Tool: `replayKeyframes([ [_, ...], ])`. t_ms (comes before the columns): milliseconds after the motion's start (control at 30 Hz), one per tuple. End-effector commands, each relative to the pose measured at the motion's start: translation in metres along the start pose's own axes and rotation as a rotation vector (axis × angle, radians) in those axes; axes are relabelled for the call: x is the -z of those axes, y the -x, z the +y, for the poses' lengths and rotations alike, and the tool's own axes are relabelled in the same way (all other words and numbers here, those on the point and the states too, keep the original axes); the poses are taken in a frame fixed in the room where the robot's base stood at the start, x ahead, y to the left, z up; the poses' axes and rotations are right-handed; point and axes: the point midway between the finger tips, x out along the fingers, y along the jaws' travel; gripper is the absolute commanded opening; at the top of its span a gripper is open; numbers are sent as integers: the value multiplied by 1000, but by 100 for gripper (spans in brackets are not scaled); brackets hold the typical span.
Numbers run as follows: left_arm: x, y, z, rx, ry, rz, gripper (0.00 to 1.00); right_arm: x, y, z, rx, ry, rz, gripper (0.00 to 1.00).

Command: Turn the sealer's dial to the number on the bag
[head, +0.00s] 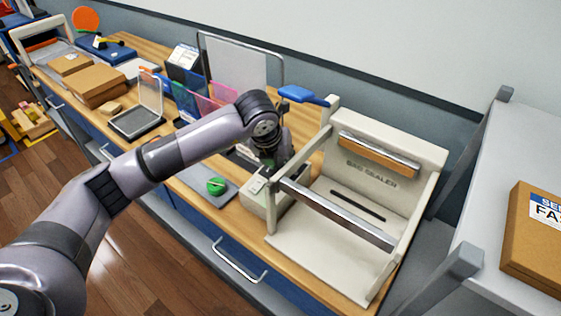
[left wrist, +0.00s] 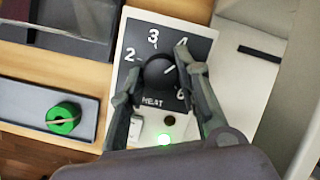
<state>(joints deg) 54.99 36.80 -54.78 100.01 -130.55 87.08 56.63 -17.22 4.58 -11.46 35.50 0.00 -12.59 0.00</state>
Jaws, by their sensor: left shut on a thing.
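The cream bag sealer (head: 425,160) stands on the wooden counter, its lever frame raised over the bed. Its control box (head: 254,203) is at its left side. In the left wrist view, the black dial (left wrist: 158,76) sits on a dark panel with 2, 3, 4 and 6 visible; a finger covers the stretch between 4 and 6. Its white pointer line slants up and right, toward that covered stretch. My left gripper (left wrist: 158,68) is shut on the dial, one finger on each side; in the head view the gripper (head: 272,163) is over the control box. I can make out no numbered bag.
A green round item (head: 216,186) lies on a grey mat left of the sealer. A green light (left wrist: 165,139) glows below the dial. Coloured sleeves (head: 188,98) and an open clear-lidded box (head: 137,120) stand behind my arm. A carton (head: 535,235) sits on the right shelf.

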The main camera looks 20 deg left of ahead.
Motion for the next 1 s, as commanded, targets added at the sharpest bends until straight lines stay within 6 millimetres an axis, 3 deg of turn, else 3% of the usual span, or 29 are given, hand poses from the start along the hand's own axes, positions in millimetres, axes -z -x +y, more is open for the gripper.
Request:
replayKeyframes([
  [167, 0, -2, -1, -23, 93, -9, 2, 0, -14, 0, 0, 0, 1, 62],
  [500, 0, 1, -1, -31, 120, -10, 2, 0, -14, 0, 0, 0, 2, 62],
  [533, 0, 1, -1, -31, 120, -10, 32, 0, -14, 0, 0, 0, 2, 62],
  [800, 0, 0, -1, -31, 119, -9, 50, 0, -14, 0, 0, 0, 2, 62],
  [1000, 0, 0, -1, -32, 119, -9, 50, 0, -14, 0, 0, 0, 1, 62],
])
